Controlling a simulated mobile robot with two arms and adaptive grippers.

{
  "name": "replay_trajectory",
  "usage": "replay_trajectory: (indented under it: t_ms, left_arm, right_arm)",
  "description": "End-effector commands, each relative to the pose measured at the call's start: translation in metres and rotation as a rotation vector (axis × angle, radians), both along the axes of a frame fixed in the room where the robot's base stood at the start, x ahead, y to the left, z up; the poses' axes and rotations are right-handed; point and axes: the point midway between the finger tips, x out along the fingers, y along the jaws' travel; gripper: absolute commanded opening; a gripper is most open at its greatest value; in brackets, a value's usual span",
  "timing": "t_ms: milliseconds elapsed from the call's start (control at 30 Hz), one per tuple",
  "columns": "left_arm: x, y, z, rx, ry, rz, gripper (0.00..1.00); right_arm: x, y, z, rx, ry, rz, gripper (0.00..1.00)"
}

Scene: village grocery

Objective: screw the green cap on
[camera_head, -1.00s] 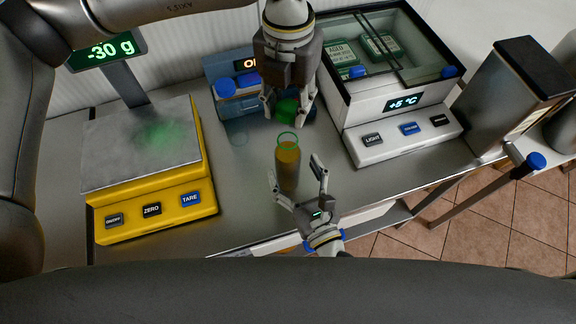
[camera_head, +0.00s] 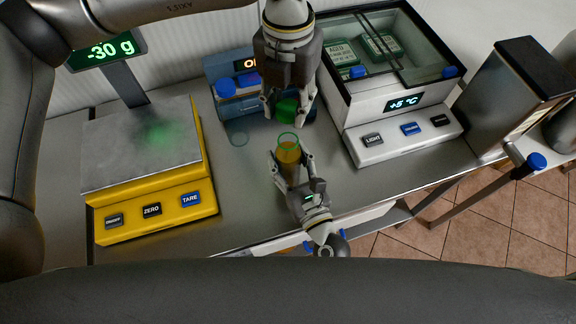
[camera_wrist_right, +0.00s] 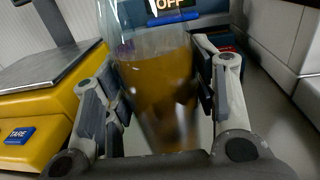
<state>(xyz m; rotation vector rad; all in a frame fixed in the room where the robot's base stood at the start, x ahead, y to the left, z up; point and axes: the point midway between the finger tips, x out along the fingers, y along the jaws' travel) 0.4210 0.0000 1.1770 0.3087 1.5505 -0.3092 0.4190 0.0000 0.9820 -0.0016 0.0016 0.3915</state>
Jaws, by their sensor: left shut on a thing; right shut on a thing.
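The green cap (camera_head: 286,111) is held in my left gripper (camera_head: 287,101), which points down from above and is shut on it. My right gripper (camera_head: 291,168) is shut on the jar from the front, a finger on each side. In the right wrist view the jar (camera_wrist_right: 160,90) fills the space between the fingers; its top is cut off. The cap is apart from the jar's rim, above and slightly behind it in the head view.
A yellow scale (camera_head: 155,215) reading -30 g stands at the left. A blue device (camera_head: 232,90) with blue knobs is behind the grippers. A glass-topped cooler (camera_head: 365,145) showing +5 °C is at the right. The counter (camera_head: 375,178) is bare beside the jar.

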Motion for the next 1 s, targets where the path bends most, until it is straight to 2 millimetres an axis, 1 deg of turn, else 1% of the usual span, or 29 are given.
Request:
replay_trajectory:
  t_ms: [33, 200, 267, 367, 600, 667, 1000]
  left_arm:
    - [0.000, 0.000, 0.000, 0.000, 0.000, 0.000, 0.30]
    - [0.000, 0.000, 0.000, 0.000, 0.000, 0.000, 0.30]
    - [0.000, 0.000, -0.001, 0.000, 0.000, 0.000, 0.30]
    - [0.000, 0.000, -0.007, 0.000, 0.002, 0.000, 0.30]
    - [-0.001, 0.000, -0.042, 0.001, 0.003, 0.001, 0.30]
    - [-0.002, 0.000, -0.048, 0.001, 0.002, 0.000, 0.30]
    - [-0.001, 0.000, -0.050, 0.000, -0.001, 0.000, 0.30]
  right_arm:
    - [0.000, 0.000, 0.000, 0.000, 0.000, 0.000, 0.31]
    - [0.000, 0.000, 0.000, 0.000, 0.000, 0.000, 0.10]
    - [0.000, 0.000, 0.000, 0.000, 0.000, 0.000, 0.10]
    - [0.000, 0.000, 0.000, 0.000, 0.000, 0.000, 0.10]
    - [0.000, 0.000, 0.000, 0.000, 0.000, 0.000, 0.10]
    - [0.000, 0.000, 0.000, 0.000, 0.000, 0.000, 0.10]
    - [0.000, 0.000, 0.000, 0.000, 0.000, 0.000, 0.10]
